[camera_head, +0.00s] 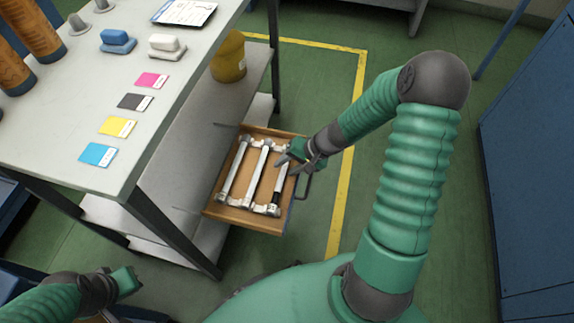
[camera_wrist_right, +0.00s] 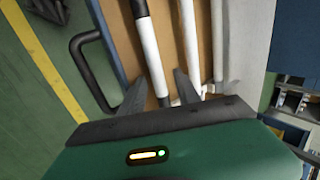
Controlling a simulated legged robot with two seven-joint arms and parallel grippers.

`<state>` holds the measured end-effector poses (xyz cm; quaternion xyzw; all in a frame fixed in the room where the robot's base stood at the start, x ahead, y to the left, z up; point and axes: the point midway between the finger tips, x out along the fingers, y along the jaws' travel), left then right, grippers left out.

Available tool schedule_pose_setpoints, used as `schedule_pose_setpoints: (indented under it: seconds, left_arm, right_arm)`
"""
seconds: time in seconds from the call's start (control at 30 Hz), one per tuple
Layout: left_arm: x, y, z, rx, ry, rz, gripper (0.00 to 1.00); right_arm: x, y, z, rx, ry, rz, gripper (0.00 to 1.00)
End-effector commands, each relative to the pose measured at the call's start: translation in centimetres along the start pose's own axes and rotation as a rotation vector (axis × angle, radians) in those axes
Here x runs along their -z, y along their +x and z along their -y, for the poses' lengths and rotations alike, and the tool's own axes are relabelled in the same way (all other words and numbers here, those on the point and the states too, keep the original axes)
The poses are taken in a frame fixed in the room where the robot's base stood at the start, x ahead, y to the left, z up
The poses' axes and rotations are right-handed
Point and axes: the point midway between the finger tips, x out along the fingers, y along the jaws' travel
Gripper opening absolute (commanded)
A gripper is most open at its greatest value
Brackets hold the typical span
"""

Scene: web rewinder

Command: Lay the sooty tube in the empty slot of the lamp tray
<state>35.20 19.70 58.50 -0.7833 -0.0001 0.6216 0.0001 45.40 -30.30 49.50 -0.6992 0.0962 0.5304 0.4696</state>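The lamp tray (camera_head: 238,219) is a shallow wooden drawer pulled out below the bench. Two white tubes (camera_head: 236,170) (camera_head: 258,172) lie side by side in its pale holders. The sooty tube (camera_head: 281,178), white with blackened ends, lies along the tray's right side; it also shows in the right wrist view (camera_wrist_right: 151,48). My right gripper (camera_head: 291,160) is at its far end. In the wrist view its fingers (camera_wrist_right: 160,88) stand apart on either side of the sooty tube, with gaps. My left gripper (camera_head: 128,281) is at lower left, away from the tray; its fingers are not clear.
A dark handle (camera_head: 304,186) sticks out from the drawer front. The bench top (camera_head: 60,120) overhangs at left, with coloured cards, stamps and bottles. A yellow jug (camera_head: 229,58) stands on the lower shelf. Green floor is clear right of the drawer; a blue cabinet (camera_head: 530,150) stands far right.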

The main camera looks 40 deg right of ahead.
Motion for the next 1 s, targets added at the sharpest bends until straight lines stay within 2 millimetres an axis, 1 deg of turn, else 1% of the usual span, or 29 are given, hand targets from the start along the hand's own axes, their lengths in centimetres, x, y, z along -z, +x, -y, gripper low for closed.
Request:
schedule_pose_setpoints:
  seconds: [0.17,0.4,0.5,0.6,0.73,1.0]
  left_arm:
    - [0.5,-2.1,0.0,0.0,0.0,0.0,0.0]
    - [1.3,-5.4,0.0,0.0,0.0,0.0,0.0]
    - [1.5,-6.4,0.0,0.0,0.0,0.0,0.0]
    - [1.6,-7.0,0.0,0.0,0.0,0.0,0.0]
    - [1.7,-7.2,0.0,0.0,0.0,0.0,0.0]
    - [1.7,-7.2,0.0,0.0,0.0,0.0,0.0]
  right_arm:
    - [0.2,-3.9,0.2,-0.003,0.003,-0.006,0.43]
    - [0.2,-11.1,0.4,-0.002,0.003,-0.005,0.43]
    - [0.2,-13.6,0.3,-0.002,0.001,-0.005,0.43]
    - [0.2,-15.3,0.2,-0.001,0.002,-0.003,0.43]
    - [0.1,-16.4,0.1,0.0,0.002,-0.001,0.43]
    - [0.1,-16.5,0.0,0.0,0.002,0.0,0.43]
